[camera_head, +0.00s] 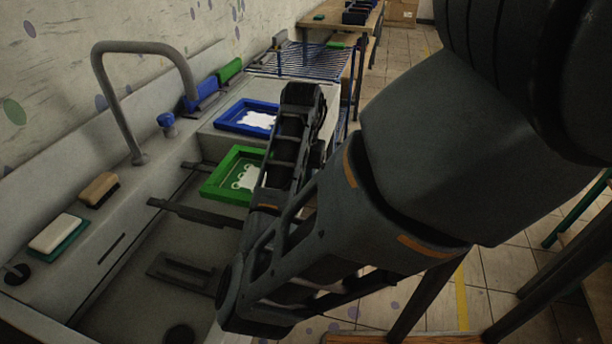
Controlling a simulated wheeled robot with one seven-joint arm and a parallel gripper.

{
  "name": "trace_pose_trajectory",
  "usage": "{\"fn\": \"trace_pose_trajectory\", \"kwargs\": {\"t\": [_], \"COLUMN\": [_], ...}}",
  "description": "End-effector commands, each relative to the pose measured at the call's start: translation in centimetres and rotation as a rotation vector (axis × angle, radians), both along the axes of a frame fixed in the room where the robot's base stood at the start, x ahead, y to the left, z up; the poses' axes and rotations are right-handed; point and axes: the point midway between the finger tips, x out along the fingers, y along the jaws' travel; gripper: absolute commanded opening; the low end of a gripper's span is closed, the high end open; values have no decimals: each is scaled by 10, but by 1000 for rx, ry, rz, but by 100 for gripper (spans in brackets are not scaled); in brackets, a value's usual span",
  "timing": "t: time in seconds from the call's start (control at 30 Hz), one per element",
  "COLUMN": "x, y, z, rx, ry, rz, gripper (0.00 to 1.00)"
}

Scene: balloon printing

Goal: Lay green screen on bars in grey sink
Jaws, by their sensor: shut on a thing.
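The green screen (218,182), a green frame with a white frog-like print, is at the far end of the grey sink (112,290). My gripper (314,155) is at its right side, mostly hidden behind my own arm, and is shut on the screen. The fingertips and the screen's right part are hidden. One dark bar (190,213) crosses the sink just in front of the screen. A second dark bar (190,166) shows by its far left corner. I cannot tell whether the screen touches the bars.
A blue frame (228,117) with a white print lies on the ledge beyond the sink. A curved tap (144,48) stands at the left. A brush (99,189) and a sponge (56,234) lie on the left rim. A wire rack (312,62) stands farther back.

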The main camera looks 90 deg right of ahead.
Motion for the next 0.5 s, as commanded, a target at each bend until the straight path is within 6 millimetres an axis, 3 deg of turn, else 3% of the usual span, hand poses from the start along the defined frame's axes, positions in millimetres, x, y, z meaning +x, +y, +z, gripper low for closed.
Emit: {"fn": "trace_pose_trajectory", "kwargs": {"t": [0.5], "x": [47], "y": [-11], "z": [-3], "rx": [0], "ry": [-2], "rz": [3], "gripper": [0]}}
